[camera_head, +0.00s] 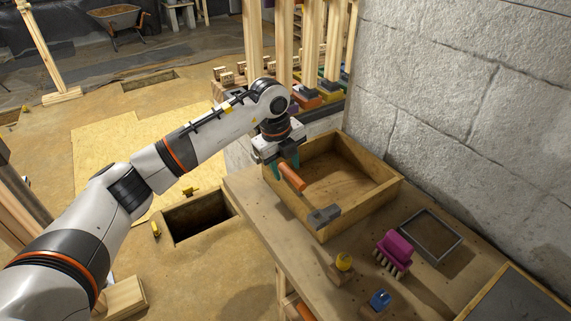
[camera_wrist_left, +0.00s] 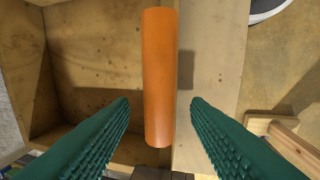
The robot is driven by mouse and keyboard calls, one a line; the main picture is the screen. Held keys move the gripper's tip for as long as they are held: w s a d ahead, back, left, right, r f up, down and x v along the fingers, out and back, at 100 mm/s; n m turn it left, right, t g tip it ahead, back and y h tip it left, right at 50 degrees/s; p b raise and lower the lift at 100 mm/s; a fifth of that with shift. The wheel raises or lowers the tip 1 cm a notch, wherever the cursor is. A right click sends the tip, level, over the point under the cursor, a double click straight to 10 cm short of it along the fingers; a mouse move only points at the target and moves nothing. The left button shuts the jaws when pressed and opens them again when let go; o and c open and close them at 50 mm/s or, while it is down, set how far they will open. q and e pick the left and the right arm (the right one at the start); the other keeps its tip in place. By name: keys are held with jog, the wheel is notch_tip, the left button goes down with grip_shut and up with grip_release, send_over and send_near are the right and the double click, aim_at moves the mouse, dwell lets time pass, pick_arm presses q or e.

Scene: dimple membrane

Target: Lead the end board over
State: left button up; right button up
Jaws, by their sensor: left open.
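Several pale upright boards (camera_head: 310,45) stand in a row at the back beside the stone wall. I cannot tell which of them is the end board. My left gripper (camera_head: 287,172) is open above the left wall of a wooden box (camera_head: 361,213), well in front of the boards. In the left wrist view the handle (camera_wrist_left: 160,75) shows between the two spread green fingers, with a visible gap on each side. My right gripper is out of view.
On the bench (camera_head: 255,205) are a purple brush (camera_head: 396,250), a grey-framed tray (camera_head: 430,237), a yellow-topped item (camera_head: 343,261) and a blue item (camera_head: 380,298). A stone wall (camera_head: 470,110) bounds the right. A square pit (camera_head: 198,215) opens in the floor at left.

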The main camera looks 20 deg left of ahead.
pick_arm(q)
jog(key=shift+f, duration=0.2)
jog(key=shift+c, duration=0.3)
grip_shut()
jog(key=shift+w, duration=0.1)
